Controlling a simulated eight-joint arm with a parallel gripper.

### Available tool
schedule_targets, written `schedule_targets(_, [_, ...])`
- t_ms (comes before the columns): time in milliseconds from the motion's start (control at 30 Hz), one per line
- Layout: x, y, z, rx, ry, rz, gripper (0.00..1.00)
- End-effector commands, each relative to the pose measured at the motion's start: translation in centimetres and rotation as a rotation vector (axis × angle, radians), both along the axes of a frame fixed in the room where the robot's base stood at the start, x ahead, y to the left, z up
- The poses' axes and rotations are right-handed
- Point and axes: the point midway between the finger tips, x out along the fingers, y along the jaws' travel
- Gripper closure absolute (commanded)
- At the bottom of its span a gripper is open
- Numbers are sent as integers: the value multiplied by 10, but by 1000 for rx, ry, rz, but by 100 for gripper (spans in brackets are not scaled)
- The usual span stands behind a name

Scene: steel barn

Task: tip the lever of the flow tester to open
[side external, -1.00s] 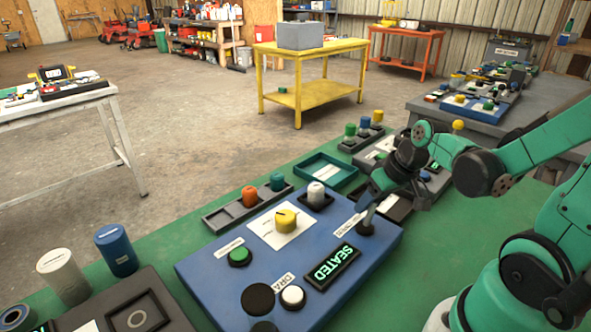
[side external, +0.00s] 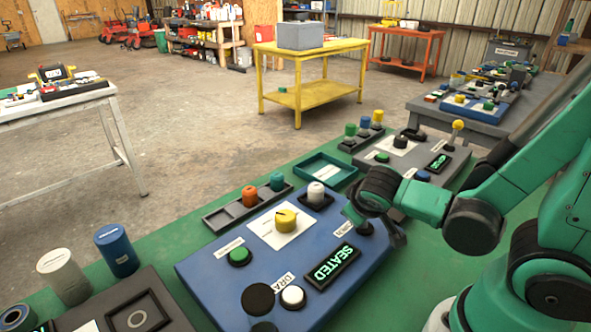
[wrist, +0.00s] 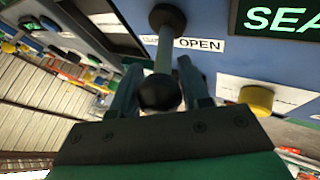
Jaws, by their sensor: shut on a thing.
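The flow tester is a blue box (side external: 215,270) on the green bench, with a lit display reading SEATED (side external: 332,267). Its lever (wrist: 163,55) is a pale rod rising from a round black base (wrist: 167,18) to a black ball knob (wrist: 160,93). An OPEN label (wrist: 200,45) lies beside the base. My gripper (wrist: 158,85) is shut on the lever, one finger on each side near the knob. In the side view my gripper (side external: 370,222) is at the box's right end, and my wrist and fingers hide most of the lever.
The box also bears a yellow dial (side external: 286,220), a green button (side external: 239,257) and a white button (side external: 292,297). A white-topped peg (side external: 316,192) stands near its back edge. Behind are a green tray (side external: 317,170) and a grey panel (side external: 452,163) with a yellow-knobbed lever (side external: 457,130).

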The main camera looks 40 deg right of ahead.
Motion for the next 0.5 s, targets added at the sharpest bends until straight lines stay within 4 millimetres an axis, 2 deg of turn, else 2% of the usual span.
schedule_targets(500, [0, 4, -2, -49, 2, -1, 100])
